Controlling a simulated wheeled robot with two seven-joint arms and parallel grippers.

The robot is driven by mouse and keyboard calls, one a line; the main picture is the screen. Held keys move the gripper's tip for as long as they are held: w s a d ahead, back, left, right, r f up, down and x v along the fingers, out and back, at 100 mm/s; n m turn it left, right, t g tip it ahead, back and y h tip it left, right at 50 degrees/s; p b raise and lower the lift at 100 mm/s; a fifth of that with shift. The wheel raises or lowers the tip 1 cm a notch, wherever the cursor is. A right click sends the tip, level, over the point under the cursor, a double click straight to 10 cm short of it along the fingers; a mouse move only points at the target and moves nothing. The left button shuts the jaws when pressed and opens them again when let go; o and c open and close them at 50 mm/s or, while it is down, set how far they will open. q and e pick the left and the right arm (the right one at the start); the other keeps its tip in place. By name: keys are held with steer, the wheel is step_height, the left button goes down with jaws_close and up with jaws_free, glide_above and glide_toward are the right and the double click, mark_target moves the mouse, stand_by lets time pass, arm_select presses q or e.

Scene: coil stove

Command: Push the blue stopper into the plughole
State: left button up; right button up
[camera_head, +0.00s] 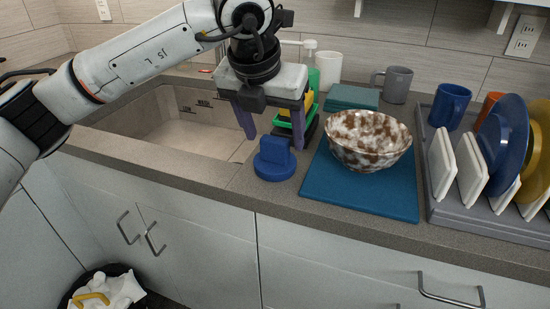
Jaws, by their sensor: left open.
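The blue stopper (274,166) stands upright on the grey counter, just right of the sink, with its raised grip on top. My left gripper (273,141) points down with its two purple fingers apart. The fingers are at either side of the stopper's grip in the picture; I see no clear contact. The sink (178,130) is a light basin to the left, partly covered by my left arm. The plughole cannot be made out clearly in it. My right gripper is not in view.
A brown-speckled bowl (368,138) stands on a blue mat (345,199) right of the stopper. A grey dish rack (470,212) with plates and mugs is at the far right. Sponges (309,104), a grey mug (397,84) and a white cup (329,68) stand behind.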

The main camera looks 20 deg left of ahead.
mark_target(275, 140)
arm_select(q)
steer(key=x, duration=0.3)
steer(key=shift+a+f, duration=0.1)
steer(key=shift+f, duration=0.05)
steer(key=shift+c, duration=0.2)
steer(key=c, duration=1.1)
